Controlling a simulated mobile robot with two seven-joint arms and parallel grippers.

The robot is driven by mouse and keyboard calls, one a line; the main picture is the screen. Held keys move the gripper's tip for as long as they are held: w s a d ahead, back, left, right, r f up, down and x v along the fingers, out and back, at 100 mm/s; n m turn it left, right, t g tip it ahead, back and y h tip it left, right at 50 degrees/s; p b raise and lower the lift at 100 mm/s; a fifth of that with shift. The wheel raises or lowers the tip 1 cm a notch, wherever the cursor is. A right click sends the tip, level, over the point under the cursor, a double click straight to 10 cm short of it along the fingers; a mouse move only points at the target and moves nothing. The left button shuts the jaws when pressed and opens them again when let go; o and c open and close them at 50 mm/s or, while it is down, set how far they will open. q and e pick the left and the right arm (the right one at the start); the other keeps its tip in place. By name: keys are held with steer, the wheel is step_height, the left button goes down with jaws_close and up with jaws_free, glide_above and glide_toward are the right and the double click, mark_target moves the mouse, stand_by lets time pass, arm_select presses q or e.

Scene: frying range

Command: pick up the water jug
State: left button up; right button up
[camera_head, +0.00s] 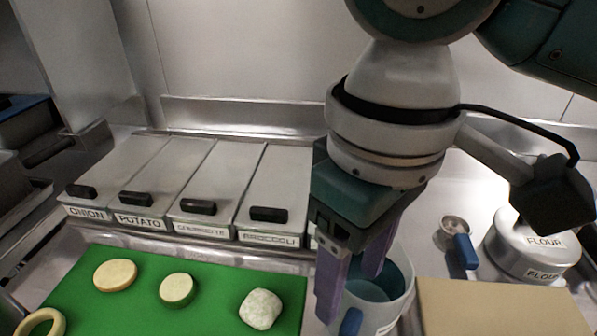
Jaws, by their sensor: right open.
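The water jug (388,313) is a whitish vessel with a blue-teal inside and a blue handle. It stands upright on the counter at the lower middle right of the head view. My right gripper (350,285) points down over it with its purple fingers apart. One finger is in front of the jug near the blue handle, and the other is over the jug's opening. I cannot tell whether either finger touches the jug. The fingers hide the jug's left side. My left gripper is not in view.
A green cutting board (225,285) with several food pieces lies left of the jug. Lidded bins (190,180) stand behind it. A tan board (505,308) is right of the jug. A flour canister (525,245) and a blue-handled scoop (464,250) stand farther right.

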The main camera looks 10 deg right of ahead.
mark_target(347, 309)
steer(key=f, duration=0.4)
steer(key=shift+w+d+f, duration=0.2)
steer(key=shift+w+f, duration=0.1)
step_height(347, 309, down, 6)
steer(key=shift+w+r+b, duration=0.1)
steer(key=shift+b, duration=0.2)
jaws_close()
stand_by(1.1)
